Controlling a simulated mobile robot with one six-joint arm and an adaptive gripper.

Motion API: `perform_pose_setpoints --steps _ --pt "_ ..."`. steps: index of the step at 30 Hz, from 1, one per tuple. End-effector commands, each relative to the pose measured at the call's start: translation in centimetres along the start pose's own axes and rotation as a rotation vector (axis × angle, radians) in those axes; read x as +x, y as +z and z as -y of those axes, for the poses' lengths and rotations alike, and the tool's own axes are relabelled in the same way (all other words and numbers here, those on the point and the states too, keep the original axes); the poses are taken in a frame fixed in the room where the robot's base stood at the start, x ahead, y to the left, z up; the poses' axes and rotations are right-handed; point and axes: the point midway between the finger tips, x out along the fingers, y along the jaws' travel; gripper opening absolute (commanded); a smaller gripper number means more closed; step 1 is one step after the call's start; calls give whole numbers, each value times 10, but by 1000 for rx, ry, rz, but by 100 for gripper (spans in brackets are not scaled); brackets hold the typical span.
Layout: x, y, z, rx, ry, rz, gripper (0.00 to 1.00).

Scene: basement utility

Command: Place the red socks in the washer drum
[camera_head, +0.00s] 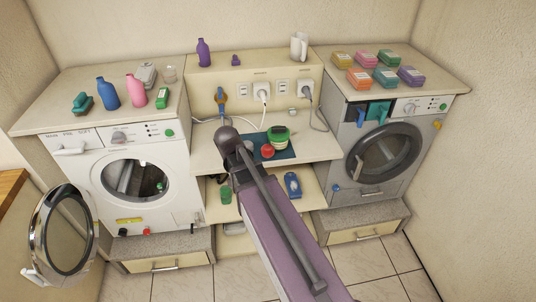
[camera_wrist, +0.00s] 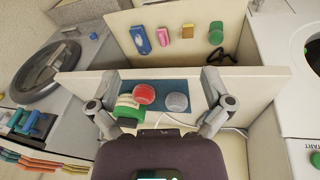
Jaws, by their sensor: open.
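The red socks (camera_head: 267,150) are a rolled ball on a teal mat (camera_head: 287,153) on the middle shelf. In the wrist view the red ball (camera_wrist: 145,93) lies between a green-and-white roll (camera_wrist: 127,110) and a grey ball (camera_wrist: 176,102). My gripper (camera_wrist: 155,88) is open and empty, its fingers spread on either side of the group; whether it touches any is unclear. The white washer (camera_head: 185,190) stands at left, its round door (camera_head: 62,228) swung open to the left. Its drum (camera_head: 135,179) shows through the opening; its inside is dim.
A grey machine (camera_head: 358,180) with its round door shut stands at right. Bottles (camera_head: 108,93) and boxes stand on the left counter, coloured packs (camera_head: 385,77) on the right one. Cables (camera_head: 262,108) hang from wall sockets behind the shelf. The floor (camera_head: 185,286) in front is clear.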

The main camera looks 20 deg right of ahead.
Motion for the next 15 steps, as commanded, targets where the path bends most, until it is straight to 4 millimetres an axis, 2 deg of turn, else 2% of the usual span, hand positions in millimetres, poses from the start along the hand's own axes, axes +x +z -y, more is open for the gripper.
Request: perform_pose_setpoints --steps 1,6,12,15 --pt "10 -21 3 67 28 -27 100" --pt "25 -76 -2 320 113 -148 100" --pt "36 -133 -8 581 172 -298 100" --pt "38 -153 -11 675 183 -361 100"
